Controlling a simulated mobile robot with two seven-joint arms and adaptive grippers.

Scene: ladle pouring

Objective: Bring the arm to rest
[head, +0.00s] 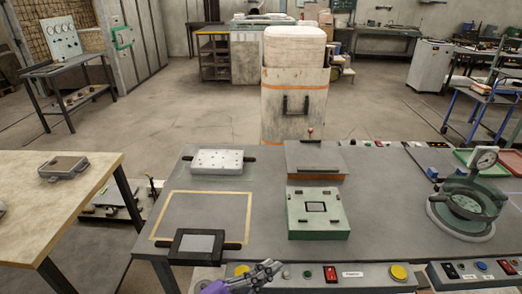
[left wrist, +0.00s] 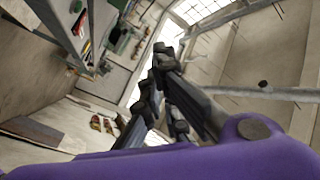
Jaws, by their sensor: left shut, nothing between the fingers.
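My left gripper (head: 264,274) is at the bottom middle of the head view, in front of the near edge of the grey workbench (head: 265,200). It is shut and empty, and its purple wrist part shows below it. In the left wrist view the dark fingers of my left gripper (left wrist: 160,60) point up into open room, with the purple housing along the bottom. The fingers touch no object that I can see. My right gripper is in neither view.
On the workbench stand a black-framed mould (head: 200,243), a white perforated block (head: 217,161), a green box (head: 318,213) and a round green fixture with a gauge (head: 468,200). Buttons line the front edge. A wooden table (head: 60,190) is at left. The floor behind is mostly clear.

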